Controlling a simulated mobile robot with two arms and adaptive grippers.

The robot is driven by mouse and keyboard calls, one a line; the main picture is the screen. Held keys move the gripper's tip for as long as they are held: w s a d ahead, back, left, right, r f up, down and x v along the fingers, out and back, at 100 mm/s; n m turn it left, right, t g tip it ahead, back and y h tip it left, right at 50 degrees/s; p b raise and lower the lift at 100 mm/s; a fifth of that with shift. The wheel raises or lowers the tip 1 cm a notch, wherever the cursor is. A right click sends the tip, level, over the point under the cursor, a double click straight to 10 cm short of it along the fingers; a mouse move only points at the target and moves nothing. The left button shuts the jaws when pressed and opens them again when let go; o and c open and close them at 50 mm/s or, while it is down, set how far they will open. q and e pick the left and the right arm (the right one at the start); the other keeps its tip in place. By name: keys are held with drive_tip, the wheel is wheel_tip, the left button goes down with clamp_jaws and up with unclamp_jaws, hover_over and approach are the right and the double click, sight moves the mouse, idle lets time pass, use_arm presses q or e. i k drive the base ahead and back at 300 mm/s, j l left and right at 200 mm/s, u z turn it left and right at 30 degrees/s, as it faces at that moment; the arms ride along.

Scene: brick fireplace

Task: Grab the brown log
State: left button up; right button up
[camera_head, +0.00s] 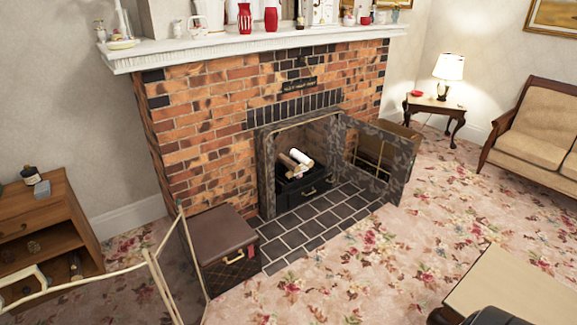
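Logs lie in the open fireplace, on top of a dark box-like grate (300,187). A brown log (287,162) lies on the left of the small pile, tilted. A pale, whitish log (300,158) lies beside it, and the pieces partly overlap. The fireplace door (378,158) on the right stands swung open, so the logs show from the front. Neither of my grippers can be made out in this view.
A brown trunk (222,245) and a folding mesh screen (185,255) stand left of the dark tiled hearth (310,225). A wooden cabinet (40,225) is at far left. A table (515,285) is at lower right. Floral carpet (370,265) before the hearth is clear.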

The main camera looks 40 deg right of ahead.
sight(287, 162)
drive_tip(key=i+l, duration=0.5)
drive_tip(key=l, duration=0.25)
drive_tip(key=i+l+u, duration=0.1)
drive_tip(key=l, duration=0.25)
drive_tip(key=i+l, duration=0.35)
drive_tip(key=i+l+u, duration=0.1)
drive_tip(key=l, duration=0.35)
drive_tip(key=i+l, duration=0.55)
drive_tip(key=l, duration=0.25)
drive_tip(key=u, duration=0.05)
